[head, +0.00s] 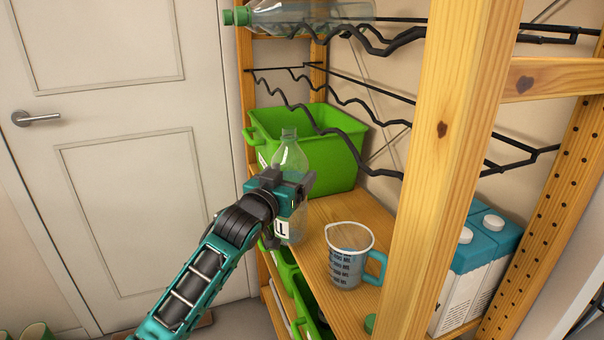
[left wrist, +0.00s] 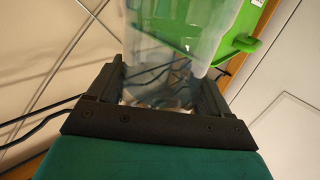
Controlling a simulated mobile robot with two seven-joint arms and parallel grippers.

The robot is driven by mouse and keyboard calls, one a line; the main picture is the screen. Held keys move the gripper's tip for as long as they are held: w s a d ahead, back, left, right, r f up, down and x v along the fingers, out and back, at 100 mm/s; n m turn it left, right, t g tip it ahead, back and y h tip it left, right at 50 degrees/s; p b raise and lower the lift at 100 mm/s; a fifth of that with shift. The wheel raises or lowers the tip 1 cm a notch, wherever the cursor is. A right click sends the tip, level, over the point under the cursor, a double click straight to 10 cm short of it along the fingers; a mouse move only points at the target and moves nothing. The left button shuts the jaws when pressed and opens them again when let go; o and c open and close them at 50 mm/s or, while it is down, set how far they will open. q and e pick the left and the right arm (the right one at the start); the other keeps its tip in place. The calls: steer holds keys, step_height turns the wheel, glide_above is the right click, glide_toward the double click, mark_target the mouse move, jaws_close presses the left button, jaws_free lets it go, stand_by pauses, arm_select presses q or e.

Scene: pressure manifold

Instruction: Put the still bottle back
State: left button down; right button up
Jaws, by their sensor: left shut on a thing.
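The still bottle (head: 290,157) is clear, without a cap, and stands upright at the front of the wooden shelf (head: 312,255). A white label with dark letters, partly hidden, shows low on it. My left gripper (head: 294,187) is shut on the bottle's middle. In the left wrist view the clear bottle (left wrist: 158,75) sits between the two fingers (left wrist: 160,85). I cannot tell whether its base touches the shelf. My right gripper is not in view.
A measuring jug (head: 346,262) stands right of the bottle. A green crate (head: 335,150) is behind it. Wavy black wire racks (head: 345,130) hang above; another bottle (head: 310,14) with a green cap lies on the top one. A wooden post (head: 440,170) and cartons (head: 470,285) are at right.

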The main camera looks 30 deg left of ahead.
arm_select(q)
steer(key=shift+w+r, duration=0.2)
steer(key=shift+w, duration=0.5)
steer(key=shift+w+a, duration=0.1)
steer(key=shift+w, duration=0.5)
steer(key=shift+w+a+f+b, duration=0.1)
steer(key=shift+w+f+b, duration=0.25)
steer(key=shift+w, duration=0.55)
steer(key=shift+w+f+b, duration=0.2)
steer(key=shift+w+f, duration=0.2)
steer(key=shift+w, duration=0.5)
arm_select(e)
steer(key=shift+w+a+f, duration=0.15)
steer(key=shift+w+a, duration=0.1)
arm_select(q)
steer(key=shift+f, duration=0.15)
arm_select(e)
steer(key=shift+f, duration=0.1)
arm_select(q)
jaws_free()
steer(key=shift+f, duration=0.15)
steer(key=s+p, duration=0.1)
steer(key=s, duration=1.1)
steer(key=shift+d, duration=0.35)
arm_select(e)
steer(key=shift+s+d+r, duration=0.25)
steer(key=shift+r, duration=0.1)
